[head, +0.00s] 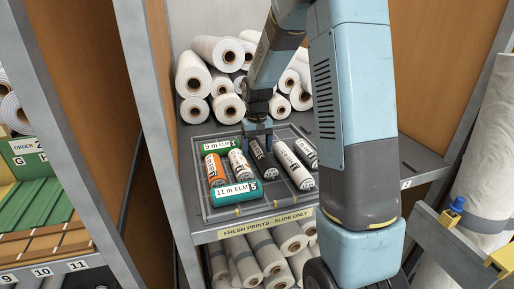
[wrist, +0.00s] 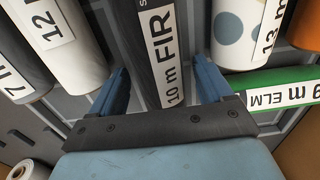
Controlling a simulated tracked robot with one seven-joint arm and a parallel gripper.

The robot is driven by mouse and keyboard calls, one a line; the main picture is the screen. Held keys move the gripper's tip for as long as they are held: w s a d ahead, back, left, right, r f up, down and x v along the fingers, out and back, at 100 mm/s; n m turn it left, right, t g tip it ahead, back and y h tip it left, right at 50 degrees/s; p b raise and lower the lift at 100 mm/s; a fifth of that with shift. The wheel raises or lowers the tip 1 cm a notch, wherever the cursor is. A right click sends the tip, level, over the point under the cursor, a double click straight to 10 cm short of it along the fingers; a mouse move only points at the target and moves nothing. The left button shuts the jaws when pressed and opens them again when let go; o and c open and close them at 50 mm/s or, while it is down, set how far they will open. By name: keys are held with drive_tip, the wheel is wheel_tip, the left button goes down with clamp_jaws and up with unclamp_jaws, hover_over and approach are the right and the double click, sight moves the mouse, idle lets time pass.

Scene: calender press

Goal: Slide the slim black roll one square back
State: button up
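The slim black roll (head: 264,162) lies lengthwise in the shallow tray (head: 277,209), between a white dotted roll (head: 239,164) and a white roll (head: 291,166). In the wrist view, the black roll (wrist: 147,40) carries a "10 m FIR" label. My gripper (head: 258,146) is lowered over its rear part. In the wrist view, my gripper (wrist: 160,68) is open, with one blue finger on each side of the black roll and narrow gaps showing. The roll's rear end is hidden by my gripper.
A green "9 m ELM" roll (head: 222,146) lies crosswise at the tray's back left. An orange roll (head: 214,169) and a green "11 m ELM" roll (head: 237,191) lie left and front. Another dark roll (wrist: 22,65) shows left in the wrist view. White rolls (head: 193,75) are stacked behind.

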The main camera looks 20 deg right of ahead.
drive_tip(key=shift+o, duration=0.2)
drive_tip(key=shift+r, duration=0.1)
wheel_tip(320, 180, up, 14)
drive_tip(key=shift+f, duration=0.25)
